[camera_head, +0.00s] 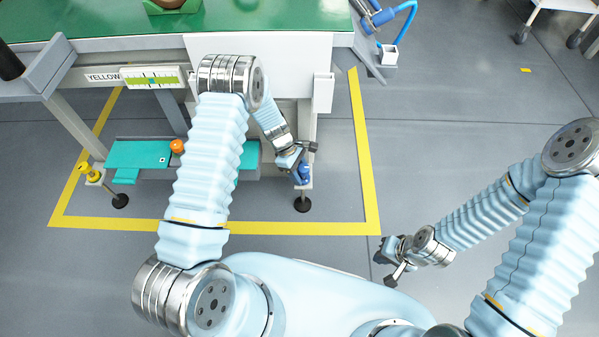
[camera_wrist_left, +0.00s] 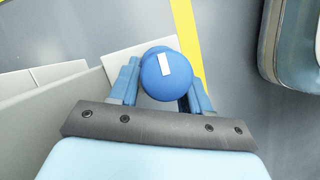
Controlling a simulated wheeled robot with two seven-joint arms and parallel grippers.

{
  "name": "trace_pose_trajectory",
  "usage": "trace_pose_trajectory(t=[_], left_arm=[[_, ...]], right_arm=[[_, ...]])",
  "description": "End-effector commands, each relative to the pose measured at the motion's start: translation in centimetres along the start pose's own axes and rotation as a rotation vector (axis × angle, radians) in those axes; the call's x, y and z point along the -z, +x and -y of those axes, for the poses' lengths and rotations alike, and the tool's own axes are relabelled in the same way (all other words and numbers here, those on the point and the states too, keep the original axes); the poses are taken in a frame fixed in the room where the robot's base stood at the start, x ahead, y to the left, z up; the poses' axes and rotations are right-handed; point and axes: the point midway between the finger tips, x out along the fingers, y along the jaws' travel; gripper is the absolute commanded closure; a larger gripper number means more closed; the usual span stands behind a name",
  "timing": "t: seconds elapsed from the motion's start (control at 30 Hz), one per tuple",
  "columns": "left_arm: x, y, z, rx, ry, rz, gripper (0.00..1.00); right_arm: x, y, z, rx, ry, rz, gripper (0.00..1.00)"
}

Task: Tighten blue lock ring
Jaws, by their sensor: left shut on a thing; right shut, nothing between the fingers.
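The blue lock ring (camera_wrist_left: 166,74) shows in the left wrist view as a round blue part with a white rectangular mark on top. My left gripper (camera_wrist_left: 165,85) is shut on it, one blue finger on each side. In the head view my left gripper (camera_head: 303,173) is low beside the bench's right front leg, with a bit of blue showing at its fingers. What the ring sits on is hidden beneath it. My right gripper (camera_head: 390,264) is shut and empty, over open floor at the lower right, away from the bench.
A green-topped bench (camera_head: 270,18) stands at the back. A teal pedal plate (camera_head: 138,154) with an orange knob (camera_head: 177,146) lies under it. A yellow knob (camera_head: 90,172) is at the left. Yellow floor tape (camera_head: 365,160) borders the bench.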

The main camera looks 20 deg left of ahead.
Motion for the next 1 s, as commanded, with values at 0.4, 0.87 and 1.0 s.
trace_pose_trajectory(t=[0.4,0.87,1.0], left_arm=[[-0.11,-0.09,-0.04,-0.001,0.000,0.002,0.30],[-0.04,-0.02,-0.01,0.000,-0.001,0.001,0.27],[-0.04,-0.03,0.01,-0.002,-0.004,0.001,0.27]], right_arm=[[0.01,-0.05,0.02,0.000,0.000,0.000,1.00],[0.00,-0.02,0.01,0.000,0.000,0.000,1.00],[0.00,-0.05,0.02,0.000,0.000,0.000,1.00]])
